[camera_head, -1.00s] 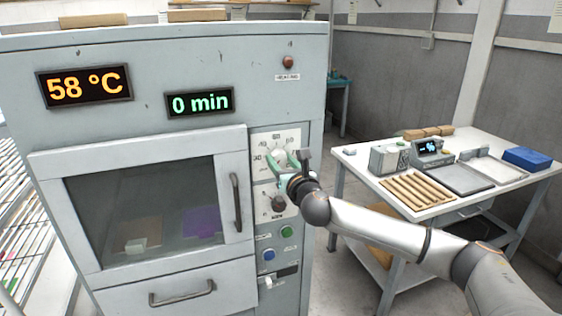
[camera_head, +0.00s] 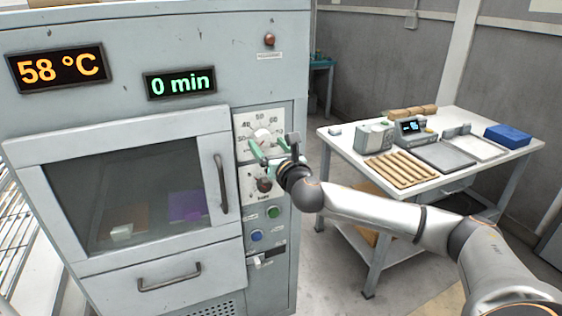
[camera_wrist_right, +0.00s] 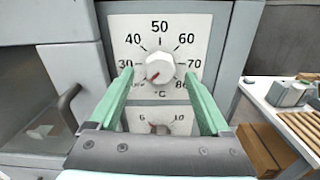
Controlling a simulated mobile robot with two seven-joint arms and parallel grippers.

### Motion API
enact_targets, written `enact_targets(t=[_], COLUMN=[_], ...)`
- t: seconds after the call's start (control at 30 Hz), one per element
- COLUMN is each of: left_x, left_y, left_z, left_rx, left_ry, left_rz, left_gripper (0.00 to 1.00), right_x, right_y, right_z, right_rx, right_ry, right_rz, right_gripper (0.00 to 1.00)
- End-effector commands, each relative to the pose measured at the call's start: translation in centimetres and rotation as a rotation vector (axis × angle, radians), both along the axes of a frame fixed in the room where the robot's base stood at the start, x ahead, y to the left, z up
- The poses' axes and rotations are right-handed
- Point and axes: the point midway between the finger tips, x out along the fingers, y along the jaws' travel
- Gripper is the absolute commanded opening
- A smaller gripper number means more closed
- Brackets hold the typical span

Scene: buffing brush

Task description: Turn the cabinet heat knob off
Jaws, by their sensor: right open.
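The white heat knob (camera_head: 262,137) sits on the upper dial plate of the grey cabinet (camera_head: 110,120). In the right wrist view the knob (camera_wrist_right: 159,67) is centred on a scale marked 30 to 80 °C. My right gripper (camera_head: 268,151) is in front of the dial, open. In the wrist view its green fingers (camera_wrist_right: 158,80) stand left and right of the knob with gaps, holding nothing. The cabinet display (camera_head: 58,69) reads 58 °C. My left gripper is not seen.
A dark timer knob (camera_head: 264,185) is just below, partly behind my gripper. A green button (camera_head: 273,212) and blue button (camera_head: 257,236) are lower. The door handle (camera_head: 221,184) is close on the left. A white table (camera_head: 480,155) with wooden sticks stands right.

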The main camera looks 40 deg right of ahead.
Motion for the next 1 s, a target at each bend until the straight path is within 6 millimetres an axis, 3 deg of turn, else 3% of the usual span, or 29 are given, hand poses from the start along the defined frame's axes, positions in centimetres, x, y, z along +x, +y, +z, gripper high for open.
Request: enact_targets(t=[0.3, 0.5, 0.7, 1.0], left_x=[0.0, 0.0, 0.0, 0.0], left_y=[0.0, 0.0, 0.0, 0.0], left_z=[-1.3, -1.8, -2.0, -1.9], left_rx=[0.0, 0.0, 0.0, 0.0], left_ry=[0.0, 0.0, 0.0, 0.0], left_rz=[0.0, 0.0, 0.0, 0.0], left_gripper=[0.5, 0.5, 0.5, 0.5], right_x=[-5.6, -8.3, -9.5, -9.6], right_y=[1.3, 2.0, 2.2, 2.3], right_z=[-0.3, -0.2, -0.1, 0.0], right_rx=[-0.003, -0.003, -0.002, -0.001], right_ry=[0.003, 0.002, 0.001, 0.0], right_rz=[0.002, 0.001, -0.001, -0.001], right_gripper=[0.81, 0.81, 0.81, 0.81])
